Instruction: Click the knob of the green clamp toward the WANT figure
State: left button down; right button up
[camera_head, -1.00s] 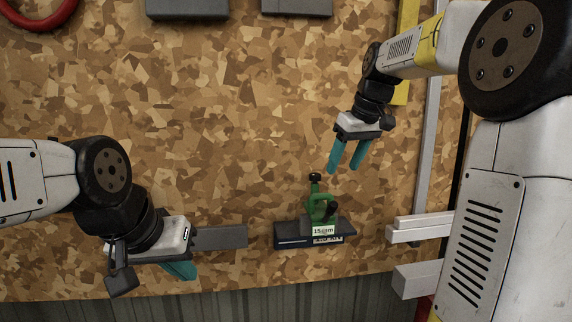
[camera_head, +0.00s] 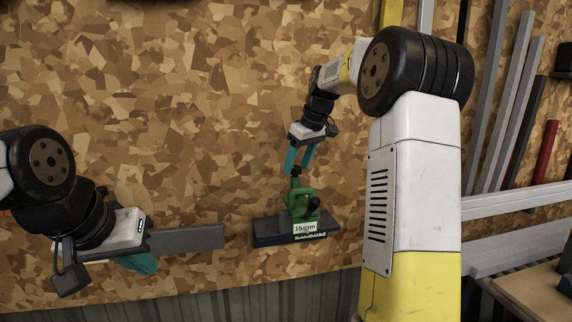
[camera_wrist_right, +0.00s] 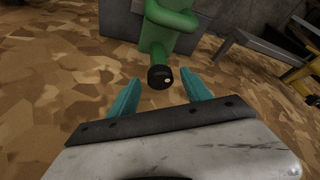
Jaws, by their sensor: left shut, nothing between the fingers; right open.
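The green clamp (camera_head: 302,205) stands on a dark block (camera_head: 268,231) with a white label (camera_head: 305,228) on its front that reads about "15 mm"; a second line under it is too small to read. Its black knob shows in the right wrist view (camera_wrist_right: 160,77), just beyond and between the fingertips. My right gripper (camera_head: 298,165) is open, its teal fingers reaching down to the clamp's top; it also shows in the right wrist view (camera_wrist_right: 162,92). No contact with the knob is clear. My left gripper (camera_head: 142,264) is shut and empty at the lower left, its fingers partly hidden.
A grey bar (camera_head: 188,238) lies between my left gripper and the dark block. Long metal bars (camera_head: 515,95) stand at the right, with white rails (camera_head: 510,203) below. The speckled board (camera_head: 180,110) is clear at upper left.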

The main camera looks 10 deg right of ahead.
jog(key=shift+f, duration=0.1)
grip_shut()
jog(key=shift+m, duration=0.3)
jog(key=m, duration=0.1)
jog(key=m+h, duration=0.1)
jog(key=m, duration=0.2)
jog(key=shift+a+t+h, duration=0.3)
jog(key=shift+t+h, duration=0.1)
jog(key=shift+a+m+h, duration=0.15)
jog(key=shift+m+h, duration=0.55)
jog(key=shift+m, duration=1.3)
grip_release()
